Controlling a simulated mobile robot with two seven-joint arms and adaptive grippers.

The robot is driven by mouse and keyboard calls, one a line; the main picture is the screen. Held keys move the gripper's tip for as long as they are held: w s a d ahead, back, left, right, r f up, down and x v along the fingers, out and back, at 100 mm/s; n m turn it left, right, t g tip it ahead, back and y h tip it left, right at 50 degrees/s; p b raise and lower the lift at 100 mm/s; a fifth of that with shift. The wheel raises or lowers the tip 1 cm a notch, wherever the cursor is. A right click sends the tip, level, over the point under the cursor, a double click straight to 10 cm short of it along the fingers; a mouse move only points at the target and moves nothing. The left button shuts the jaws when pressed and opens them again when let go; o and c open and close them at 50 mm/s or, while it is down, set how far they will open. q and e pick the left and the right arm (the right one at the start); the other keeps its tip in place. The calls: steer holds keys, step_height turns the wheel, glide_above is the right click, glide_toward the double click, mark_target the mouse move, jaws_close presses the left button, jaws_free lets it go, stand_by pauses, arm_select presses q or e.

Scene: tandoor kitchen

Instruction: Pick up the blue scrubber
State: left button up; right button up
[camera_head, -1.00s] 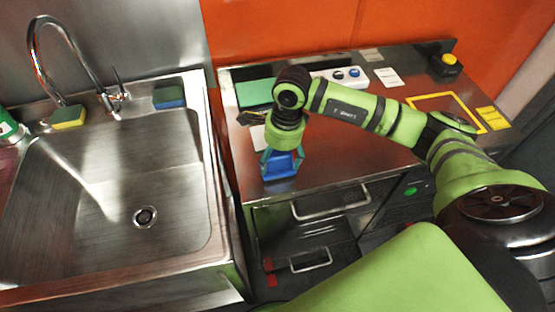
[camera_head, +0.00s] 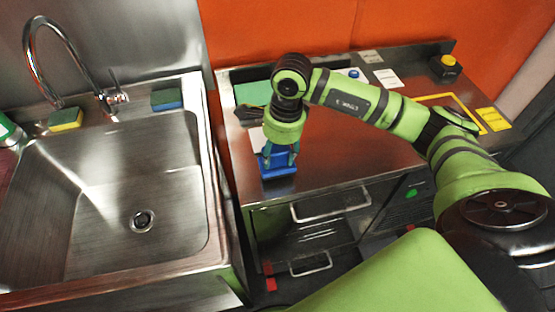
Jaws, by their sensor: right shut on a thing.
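The blue scrubber (camera_head: 279,171) is a bright blue block at the front left of the steel counter (camera_head: 345,150). It seems to rest on the counter top. My right gripper (camera_head: 279,157) points down over it, with its fingers shut on its upper part. The fingers and wrist hide part of the scrubber. My left gripper is not in view.
A steel sink (camera_head: 95,215) with a tap (camera_head: 60,60) is at the left. A yellow-green sponge (camera_head: 65,119) and a blue-green sponge (camera_head: 166,98) lie on its back rim. A yellow-topped button box (camera_head: 445,68) stands at the counter's back right.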

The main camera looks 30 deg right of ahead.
steer(key=shift+d+r+b, duration=0.1)
steer(key=shift+r+b, duration=0.3)
steer(key=shift+r, duration=0.4)
steer(key=s+d+r+b, duration=0.4)
steer(key=s+d+r, duration=0.3)
steer(key=s, duration=0.2)
steer(key=shift+s, duration=0.1)
